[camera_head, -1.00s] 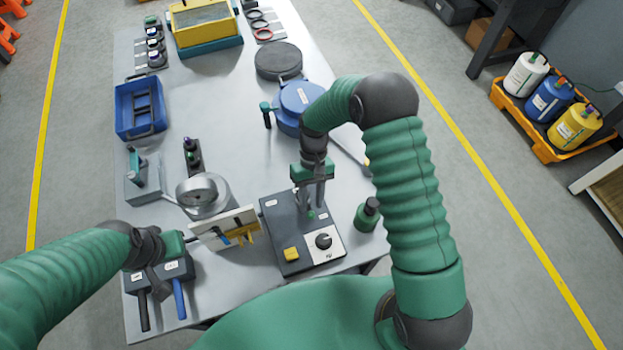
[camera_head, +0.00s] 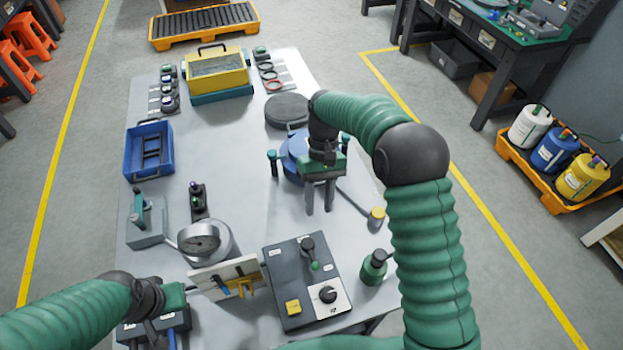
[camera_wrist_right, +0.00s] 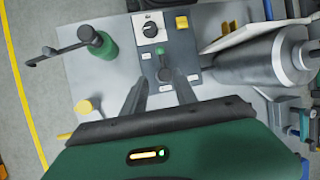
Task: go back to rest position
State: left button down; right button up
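My right gripper (camera_head: 319,212) hangs in the air above the table between the blue round vessel (camera_head: 294,162) and the dark control box (camera_head: 285,275). Its two fingers are apart with nothing between them, as the right wrist view (camera_wrist_right: 160,85) also shows. The control box carries a lever (camera_head: 309,248), a green button or light, a yellow button (camera_head: 293,307) and a black knob (camera_head: 328,294). The gripper is clear of the lever. My left gripper (camera_head: 173,297) is low at the front left, by a dark tool holder (camera_head: 139,330); its fingertips are hidden.
A green bottle (camera_head: 374,268) stands right of the control box. A blue bin (camera_head: 148,150) is at left. The table's middle (camera_head: 235,150) is clear.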

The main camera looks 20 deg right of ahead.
jog(key=shift+s, duration=0.1)
jog(key=s+d+t+h, duration=0.2)
jog(key=s+t, duration=0.5)
jog(key=s, duration=0.7)
jog(key=shift+d+f+m, duration=0.15)
jog(key=shift+f+m, duration=0.15)
jog(key=shift+f, duration=0.15)
jog(key=shift+s+r, duration=0.1)
jog(key=shift+s, duration=0.05)
